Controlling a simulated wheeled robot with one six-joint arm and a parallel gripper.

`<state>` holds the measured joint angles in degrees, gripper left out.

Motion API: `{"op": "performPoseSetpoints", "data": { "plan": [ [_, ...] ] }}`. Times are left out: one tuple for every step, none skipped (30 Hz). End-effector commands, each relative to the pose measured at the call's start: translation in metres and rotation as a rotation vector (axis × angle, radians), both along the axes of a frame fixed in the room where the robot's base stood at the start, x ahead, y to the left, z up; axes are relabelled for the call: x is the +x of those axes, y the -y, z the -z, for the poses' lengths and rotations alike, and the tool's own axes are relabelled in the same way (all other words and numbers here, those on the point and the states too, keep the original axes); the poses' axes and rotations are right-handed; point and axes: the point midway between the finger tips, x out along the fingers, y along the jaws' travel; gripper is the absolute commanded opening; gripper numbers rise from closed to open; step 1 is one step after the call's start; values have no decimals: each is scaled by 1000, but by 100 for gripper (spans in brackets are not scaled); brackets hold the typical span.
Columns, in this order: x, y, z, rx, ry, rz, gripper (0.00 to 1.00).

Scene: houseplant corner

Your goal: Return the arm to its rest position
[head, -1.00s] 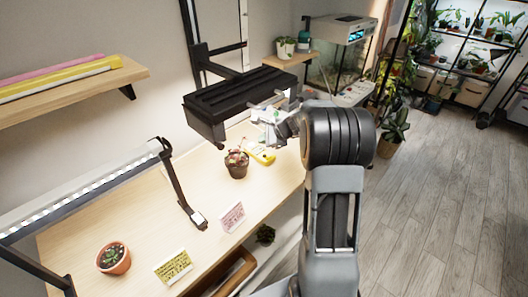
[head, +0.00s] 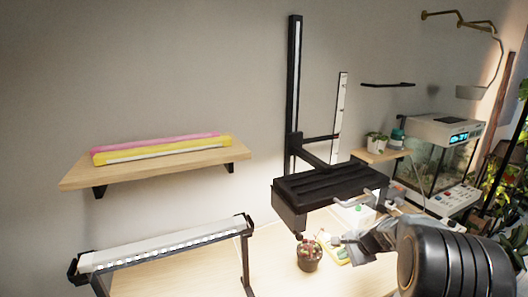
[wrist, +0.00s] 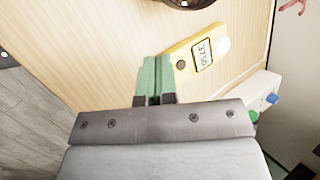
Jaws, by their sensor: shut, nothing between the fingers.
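My gripper (wrist: 153,80) shows in the wrist view with its two green fingers closed together and nothing between them. In the head view my gripper (head: 342,240) is at the lower right, in front of the black lamp head and beside the potted succulent (head: 309,254). A yellow meter (wrist: 201,50) with a small display lies on the wooden bench just beyond the fingertips in the wrist view. I cannot tell how high the fingers are above the bench. My dark forearm hides part of the bench's right side.
A black lamp head (head: 330,187) on a post overhangs the bench (head: 200,275) close to my gripper. A white light bar (head: 165,245) stands at the left. A wall shelf (head: 155,165) holds pink and yellow tubes. A glass tank (head: 440,150) stands at the right.

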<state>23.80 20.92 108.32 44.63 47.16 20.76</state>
Motion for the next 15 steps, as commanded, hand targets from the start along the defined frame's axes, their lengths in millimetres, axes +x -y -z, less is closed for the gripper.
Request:
{"op": "performPoseSetpoints", "data": {
  "plan": [
    [-23, -12, -11, -74, -4, -127, 0],
    [-36, -19, -15, -118, -8, -204, 0],
    [-53, -27, -21, -176, -12, -303, 0],
    [-66, -33, -26, -217, -13, -377, 0],
    [-79, -38, -31, -258, -14, -449, 0],
    [-96, -46, -38, -313, -13, -546, 0],
    [-109, -51, -44, -355, -12, -618, 0],
    [-122, -55, -50, -398, -8, -686, 0],
    [-138, -61, -58, -453, -3, -776, 0],
    [-150, -64, -63, -493, 0, -839, 0],
    [-160, -67, -68, -531, 5, -893, 0],
    [-173, -71, -74, -577, 12, -959, 0],
    [-181, -74, -79, -610, 20, -1000, 0],
    [-189, -76, -84, -639, 27, -1035, 0],
    [-197, -79, -89, -675, 40, -1073, 0]
  ]
}}
